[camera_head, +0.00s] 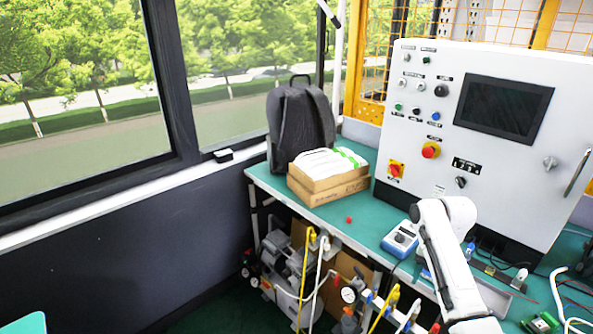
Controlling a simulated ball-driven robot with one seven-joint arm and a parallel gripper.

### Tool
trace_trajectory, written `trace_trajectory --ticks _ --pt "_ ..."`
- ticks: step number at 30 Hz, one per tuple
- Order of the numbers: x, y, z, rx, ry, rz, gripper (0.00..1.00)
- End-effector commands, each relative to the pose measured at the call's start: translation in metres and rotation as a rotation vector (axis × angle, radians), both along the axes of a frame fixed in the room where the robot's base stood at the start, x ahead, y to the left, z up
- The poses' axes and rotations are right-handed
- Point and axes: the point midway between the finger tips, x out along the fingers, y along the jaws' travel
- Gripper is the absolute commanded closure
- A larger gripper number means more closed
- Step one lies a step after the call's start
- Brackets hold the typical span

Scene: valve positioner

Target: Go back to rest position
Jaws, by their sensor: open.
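My white arm (452,265) rises from the bottom edge at the right and bends at a rounded joint in front of the control panel. I cannot make out my gripper or its fingertips in the head view. No held object is visible. The arm hides part of the green bench top and the lower edge of the panel.
A green-topped bench (335,215) carries a dark backpack (300,122), a cardboard box (328,185), a blue-and-white device (401,240) and a large control panel (440,150). Pumps, gauges and coloured hoses (305,275) crowd below. Open floor (235,310) lies left of them.

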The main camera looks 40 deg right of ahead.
Motion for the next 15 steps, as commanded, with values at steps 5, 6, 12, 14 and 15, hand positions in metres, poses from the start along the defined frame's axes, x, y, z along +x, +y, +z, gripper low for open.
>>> trace_trajectory --ticks 5,6,12,14,15 --pt "0.009 0.017 -0.007 0.002 -0.005 -0.035 0.50" --pt "0.015 0.030 -0.012 0.005 -0.007 -0.066 0.50" --pt "0.041 0.130 -0.042 0.023 -0.016 -0.353 0.50" --pt "0.042 0.160 -0.050 0.028 -0.012 -0.460 0.50" --pt "0.040 0.180 -0.055 0.031 -0.009 -0.532 0.50"
